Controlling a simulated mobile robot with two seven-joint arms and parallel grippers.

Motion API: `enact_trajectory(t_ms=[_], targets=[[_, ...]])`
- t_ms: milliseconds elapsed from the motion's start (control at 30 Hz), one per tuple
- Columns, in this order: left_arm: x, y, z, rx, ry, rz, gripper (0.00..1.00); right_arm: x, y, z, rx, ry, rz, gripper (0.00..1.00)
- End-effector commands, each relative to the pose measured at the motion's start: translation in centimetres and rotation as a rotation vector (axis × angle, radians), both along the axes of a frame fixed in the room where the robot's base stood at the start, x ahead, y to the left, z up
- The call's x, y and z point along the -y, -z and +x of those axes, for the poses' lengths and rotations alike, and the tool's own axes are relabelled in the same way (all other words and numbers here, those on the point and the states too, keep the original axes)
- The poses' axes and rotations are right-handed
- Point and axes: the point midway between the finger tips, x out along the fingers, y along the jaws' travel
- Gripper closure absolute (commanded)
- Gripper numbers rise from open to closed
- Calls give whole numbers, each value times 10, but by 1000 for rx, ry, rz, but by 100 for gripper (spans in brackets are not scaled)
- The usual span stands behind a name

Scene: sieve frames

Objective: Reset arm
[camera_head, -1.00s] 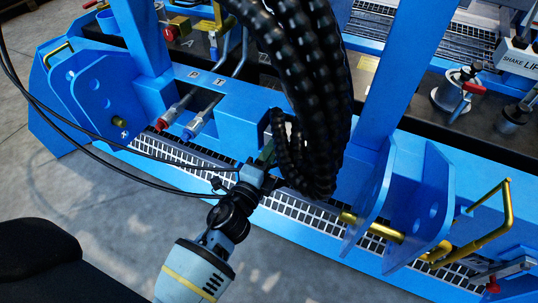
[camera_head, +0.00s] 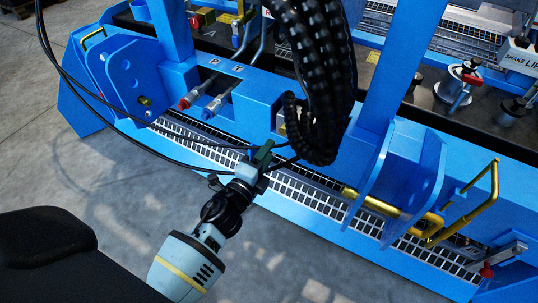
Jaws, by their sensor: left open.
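My left arm comes in from the bottom left, pale blue with a yellow band. Its black wrist leads to my left gripper (camera_head: 266,158), which is open and appears empty. The gripper is in front of the blue sieve frame machine (camera_head: 250,112), over its grated step (camera_head: 300,190) in the picture. It lies just left of and below the hanging bundle of black hoses (camera_head: 318,95). I cannot tell whether it touches anything. My right gripper is not in view.
Red and blue hose couplings (camera_head: 200,104) stick out of the machine. A yellow handle (camera_head: 480,205) and blue bracket plates (camera_head: 405,180) stand at the right. Thin black cables run past the gripper. Grey concrete floor (camera_head: 120,190) is clear in front.

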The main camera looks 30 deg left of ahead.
Motion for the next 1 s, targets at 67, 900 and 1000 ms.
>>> enact_trajectory(t_ms=[67,900,1000], targets=[[-1,0,0,0,0,0,55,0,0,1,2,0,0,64],[0,-121,2,76,0,0,55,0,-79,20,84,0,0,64],[0,-155,3,98,0,0,55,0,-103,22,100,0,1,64]])
